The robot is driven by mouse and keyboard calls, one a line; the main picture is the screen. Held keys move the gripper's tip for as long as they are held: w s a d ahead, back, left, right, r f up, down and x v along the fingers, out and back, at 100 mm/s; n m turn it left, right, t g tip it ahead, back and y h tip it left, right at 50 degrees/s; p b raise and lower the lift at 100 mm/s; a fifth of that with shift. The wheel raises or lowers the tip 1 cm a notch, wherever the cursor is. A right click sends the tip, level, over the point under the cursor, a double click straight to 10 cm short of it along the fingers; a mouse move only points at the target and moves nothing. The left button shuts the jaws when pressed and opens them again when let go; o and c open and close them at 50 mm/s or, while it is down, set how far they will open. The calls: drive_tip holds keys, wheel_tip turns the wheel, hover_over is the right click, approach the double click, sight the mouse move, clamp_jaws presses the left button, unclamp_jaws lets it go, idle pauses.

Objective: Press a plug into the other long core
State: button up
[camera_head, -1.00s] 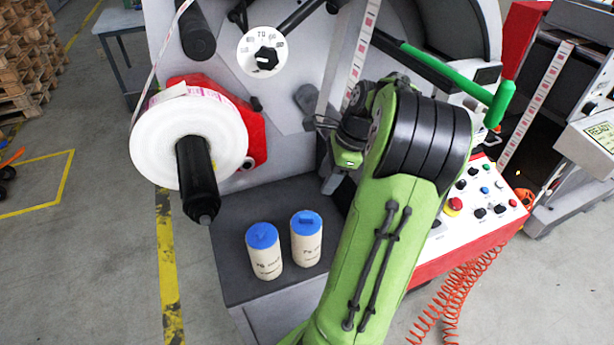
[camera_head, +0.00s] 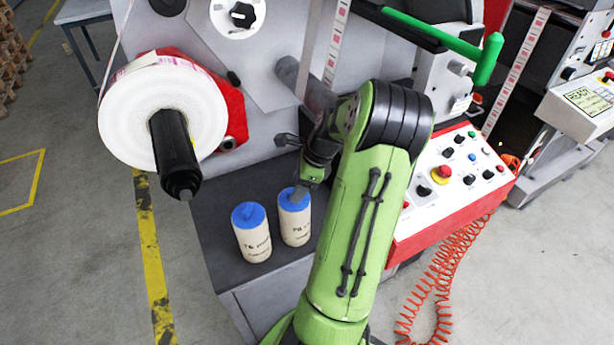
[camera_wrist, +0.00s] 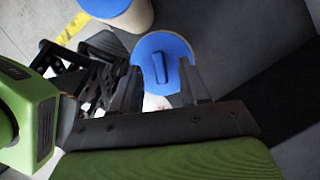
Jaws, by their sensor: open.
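Two long cardboard cores stand upright side by side on the dark shelf (camera_head: 215,211), the left core (camera_head: 256,243) and the right core (camera_head: 295,227). Each has a blue plug at its top, the left plug (camera_head: 249,214) and the right plug (camera_head: 291,198). In the wrist view the right plug (camera_wrist: 166,62) shows a raised bar across its middle, and the left plug (camera_wrist: 105,4) is cut by the top edge. My gripper (camera_wrist: 160,84) is open, its fingers pointing at the right plug, one either side of its lower part. I cannot tell whether they touch it.
A white label roll (camera_head: 163,112) on a black spindle (camera_head: 174,156) juts out at the left above the shelf. A control panel (camera_head: 456,172) with knobs is at the right. A green lever (camera_head: 445,42) sticks out above. Bare shelf lies left of the cores.

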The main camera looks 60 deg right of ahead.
drive_tip(key=shift+w+a+f, duration=0.15)
drive_tip(key=shift+w+f, duration=0.05)
drive_tip(key=shift+f, duration=0.45)
drive_tip(key=shift+c, duration=0.4)
clamp_jaws()
drive_tip(key=shift+o, duration=0.3)
unclamp_jaws()
